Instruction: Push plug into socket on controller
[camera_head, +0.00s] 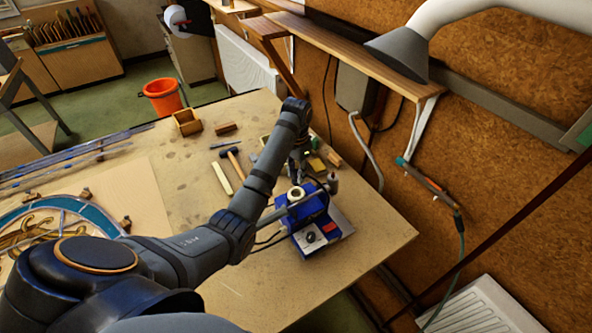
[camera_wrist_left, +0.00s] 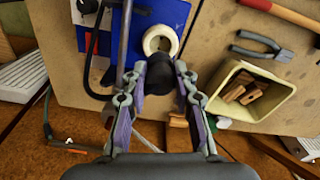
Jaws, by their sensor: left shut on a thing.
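The blue controller (camera_head: 318,236) stands near the right edge of the bench, with a dark knob on its sloped grey front. Its blue casing (camera_wrist_left: 172,14) fills the top of the left wrist view. My left gripper (camera_wrist_left: 157,76) is shut on a black, rounded plug (camera_wrist_left: 159,76), held between both fingertips just short of a white ring (camera_wrist_left: 160,40) by the blue casing. In the head view my left gripper (camera_head: 298,170) is small and points down behind the controller. The plug cannot be made out there, and I cannot tell where the socket is. My right gripper is not in view.
A grey rod (camera_wrist_left: 125,40) and black cable lie close left of the plug. A bin of wooden pieces (camera_wrist_left: 250,95) and pliers (camera_wrist_left: 262,47) lie to the right. A hammer (camera_head: 232,158) lies left of my arm. The cork wall (camera_head: 480,130) bounds the bench's right side.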

